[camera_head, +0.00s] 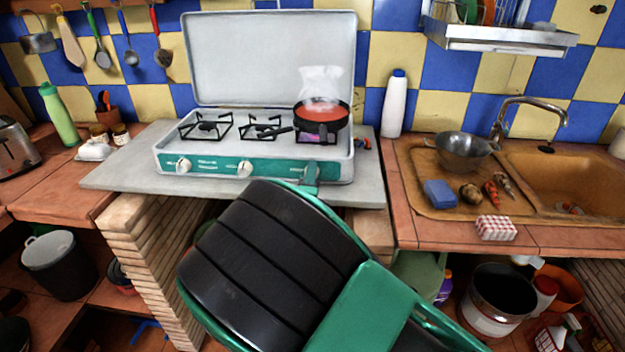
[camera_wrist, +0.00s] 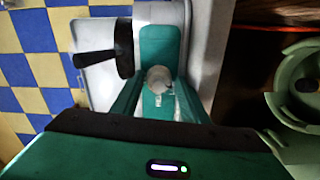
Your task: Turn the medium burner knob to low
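The camp stove (camera_head: 170,158) stands open on the grey slab with a green front panel. Its left knob (camera_head: 183,165) and middle knob (camera_head: 244,169) show white. My gripper (camera_head: 311,174) is at the right end of the panel and hides the right knob in the head view. In the wrist view my gripper (camera_wrist: 160,88) is open, with one green finger on each side of the pale right knob (camera_wrist: 158,78). Small gaps seem to show beside the knob; contact is unclear. A black pan (camera_head: 321,125) of red sauce steams on the right burner.
My arm covers the space before the stove. A white bottle (camera_head: 395,105) stands right of the stove, and a sink (camera_head: 560,180) is farther right. A green pot (camera_wrist: 285,90) is at the wrist view's right edge. The left burners are empty.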

